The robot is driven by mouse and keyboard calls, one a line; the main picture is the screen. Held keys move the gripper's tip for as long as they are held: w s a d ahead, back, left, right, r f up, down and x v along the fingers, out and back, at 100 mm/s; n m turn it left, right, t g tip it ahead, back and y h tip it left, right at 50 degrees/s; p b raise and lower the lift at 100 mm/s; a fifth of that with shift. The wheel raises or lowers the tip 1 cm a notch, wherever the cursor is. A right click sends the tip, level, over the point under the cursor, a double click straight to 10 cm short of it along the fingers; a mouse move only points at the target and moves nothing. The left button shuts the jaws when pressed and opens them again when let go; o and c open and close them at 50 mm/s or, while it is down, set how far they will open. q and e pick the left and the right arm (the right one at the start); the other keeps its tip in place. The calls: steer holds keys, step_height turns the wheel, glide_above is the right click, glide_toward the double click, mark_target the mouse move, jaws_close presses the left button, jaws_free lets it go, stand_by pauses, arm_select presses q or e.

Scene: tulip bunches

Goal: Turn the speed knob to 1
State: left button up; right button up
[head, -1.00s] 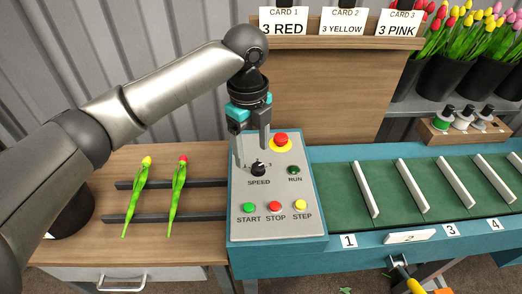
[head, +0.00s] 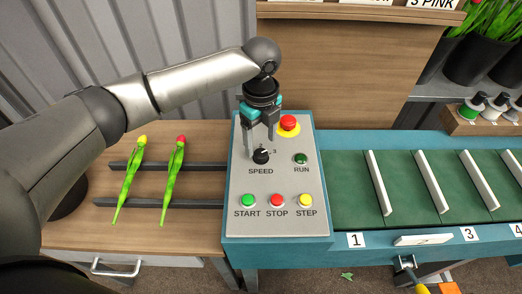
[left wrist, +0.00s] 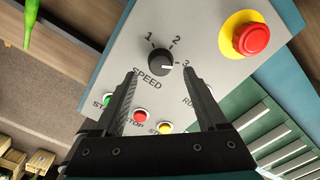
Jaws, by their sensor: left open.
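The black speed knob (head: 261,157) sits on the grey control panel (head: 240,180), above the word SPEED. In the left wrist view the knob (left wrist: 160,62) is ringed by the numbers 1, 2 and 3, and its white pointer mark faces the 3. My left gripper (head: 260,146) points down at the panel, just above the knob. In the left wrist view its two fingers (left wrist: 160,75) are open, one on each side of the knob, with gaps between. I cannot tell how far the tips are from the panel. My right gripper is not in view.
A red emergency button (head: 289,123) on a yellow base is close right of the gripper. The RUN lamp (head: 301,159) and START (head: 248,200), STOP (head: 277,201) and STEP (head: 306,201) buttons are nearby. A green conveyor (head: 350,200) extends right; two tulips (head: 130,180) lie left.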

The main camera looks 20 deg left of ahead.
mark_target(261, 153)
arm_select(q)
steer(key=shift+f+b, duration=0.3)
steer(key=shift+f, duration=1.75)
steer(key=shift+c, duration=0.3)
jaws_close()
